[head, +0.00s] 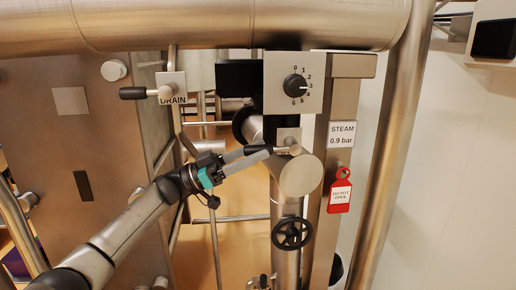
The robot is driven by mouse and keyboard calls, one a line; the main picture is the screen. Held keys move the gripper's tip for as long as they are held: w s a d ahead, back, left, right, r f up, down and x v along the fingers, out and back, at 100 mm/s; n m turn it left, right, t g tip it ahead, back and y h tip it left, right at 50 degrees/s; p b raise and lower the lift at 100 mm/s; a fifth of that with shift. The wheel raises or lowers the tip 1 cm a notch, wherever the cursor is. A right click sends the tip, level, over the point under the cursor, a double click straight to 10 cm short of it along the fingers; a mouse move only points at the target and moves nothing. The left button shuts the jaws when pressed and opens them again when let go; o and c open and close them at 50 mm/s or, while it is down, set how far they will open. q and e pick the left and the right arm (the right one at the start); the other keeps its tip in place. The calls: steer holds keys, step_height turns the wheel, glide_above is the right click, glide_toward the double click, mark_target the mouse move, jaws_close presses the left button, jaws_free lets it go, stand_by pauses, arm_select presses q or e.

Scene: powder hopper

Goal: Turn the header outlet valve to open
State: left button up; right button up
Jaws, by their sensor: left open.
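My left gripper (246,160) is open, its two pale fingers pointing right and slightly up. Its fingertips are near a small valve fitting (294,149) with a square plate, in front of a large vertical steel pipe with a round end cap (300,176). The fingers overlap the place where this fitting's lever would lie, so the lever is mostly hidden; I cannot tell whether they touch it. No label reading header outlet is legible. A black handwheel (292,233) sits lower on the same pipe. My right gripper is not in view.
A lever with a black grip (133,93) is labelled DRAIN, at the upper left. A numbered dial (294,86) sits above the fitting. A STEAM 0.9 bar sign (341,134) and red DO NOT OPEN tag (340,192) hang at right. A thick horizontal pipe (200,25) crosses the top.

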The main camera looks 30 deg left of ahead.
arm_select(q)
steer(key=shift+w+d+r, duration=0.2)
steer(key=shift+w+d, duration=0.05)
steer(key=shift+d, duration=0.15)
jaws_close()
stand_by(1.3)
